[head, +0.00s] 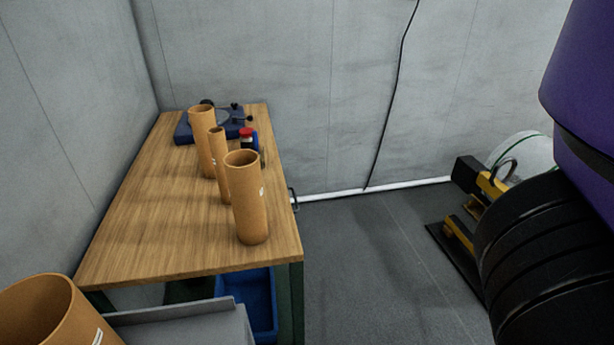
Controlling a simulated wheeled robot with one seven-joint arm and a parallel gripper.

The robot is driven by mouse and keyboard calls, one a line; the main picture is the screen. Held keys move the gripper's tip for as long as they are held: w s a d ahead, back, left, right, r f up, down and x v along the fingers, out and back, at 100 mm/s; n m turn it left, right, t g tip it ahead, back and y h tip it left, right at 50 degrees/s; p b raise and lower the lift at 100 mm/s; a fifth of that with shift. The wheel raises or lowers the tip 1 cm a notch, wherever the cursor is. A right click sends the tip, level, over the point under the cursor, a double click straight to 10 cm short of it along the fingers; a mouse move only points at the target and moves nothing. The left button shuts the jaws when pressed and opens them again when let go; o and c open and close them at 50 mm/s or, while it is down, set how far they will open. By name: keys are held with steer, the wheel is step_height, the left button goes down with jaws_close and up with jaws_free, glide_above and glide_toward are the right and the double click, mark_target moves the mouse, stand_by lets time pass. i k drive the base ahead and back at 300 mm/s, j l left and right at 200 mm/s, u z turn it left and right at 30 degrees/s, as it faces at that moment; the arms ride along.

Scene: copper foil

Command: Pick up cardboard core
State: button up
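Several tan, hollow cardboard tubes are in the head view. Three stand upright in a row on the wooden table: a wide one nearest (250,205), a thin one behind it (219,170) and a tall one at the back (202,140). A much larger-looking tube (45,315) is cut off at the bottom left corner, close to the camera. I cannot tell which of them is the task's cardboard core. My gripper is not in view; only a purple and black part, probably of my arm, shows at the right edge.
The wooden table (140,220) has free room on its left. A dark blue device (187,129) and a small red-capped bottle (247,138) stand at its back. A blue bin (259,300) is underneath. Yellow-black equipment (485,187) stands right. The floor between (370,270) is clear.

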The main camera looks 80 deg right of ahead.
mark_target(243, 168)
steer(key=z, duration=0.95)
steer(key=l+u, duration=0.15)
steer(key=u, duration=0.25)
steer(key=i+l+u, duration=0.1)
steer(key=u, duration=0.25)
steer(key=l+u, duration=0.25)
steer(key=u, duration=0.15)
steer(key=l+u, duration=0.15)
steer(key=l, duration=0.3)
steer(key=k+l+u, duration=0.15)
steer(key=l, duration=0.35)
steer(key=l+u, duration=0.15)
steer(key=l, duration=0.3)
steer(key=k+l+u, duration=0.1)
steer(key=l, duration=0.35)
steer(key=k+l+u, duration=0.15)
steer(key=l, duration=0.3)
steer(key=k+l, duration=0.15)
steer(key=l, duration=0.25)
steer(key=k+l, duration=0.1)
steer(key=l, duration=0.3)
